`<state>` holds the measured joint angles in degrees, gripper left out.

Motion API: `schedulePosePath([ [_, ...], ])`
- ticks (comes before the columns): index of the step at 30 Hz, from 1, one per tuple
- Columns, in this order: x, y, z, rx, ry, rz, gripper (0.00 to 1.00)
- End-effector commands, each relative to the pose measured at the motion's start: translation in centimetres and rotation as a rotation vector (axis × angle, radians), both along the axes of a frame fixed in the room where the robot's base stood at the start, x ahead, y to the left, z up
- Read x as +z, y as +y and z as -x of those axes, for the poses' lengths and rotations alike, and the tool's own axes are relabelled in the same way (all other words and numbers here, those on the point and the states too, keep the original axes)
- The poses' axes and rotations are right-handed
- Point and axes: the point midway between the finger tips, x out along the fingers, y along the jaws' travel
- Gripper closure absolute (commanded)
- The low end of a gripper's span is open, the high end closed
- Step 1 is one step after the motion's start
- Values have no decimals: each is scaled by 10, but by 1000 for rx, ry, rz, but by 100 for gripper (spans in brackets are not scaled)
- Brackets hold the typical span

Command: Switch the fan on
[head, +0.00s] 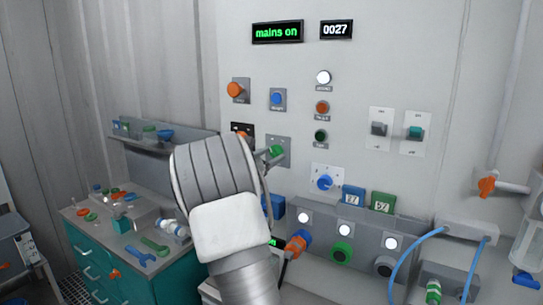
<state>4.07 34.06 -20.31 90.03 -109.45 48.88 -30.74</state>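A grey wall panel carries the controls, and their small labels are too small to read, so I cannot tell which one is the fan's. A grey toggle switch (379,129) and a teal toggle switch (414,132) sit on white plates at the right. An orange knob (236,90), a blue knob (277,98) and a green lever knob (275,153) are at the left. A blue knob on a white plate (324,182) is lower down. My gripper (216,178) is in front of the panel's lower left, close to the green knob in the picture. Its fingertips are hidden.
A teal workbench (180,272) with tools stands left.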

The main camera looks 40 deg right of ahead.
Motion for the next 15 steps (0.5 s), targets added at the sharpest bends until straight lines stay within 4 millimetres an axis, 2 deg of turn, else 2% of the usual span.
schedulePosePath([
  [1,0,0,0,0,0,0,65],
  [7,0,0,0,0,0,0,100],
  [15,-2,0,0,0,-29,-12,100],
])
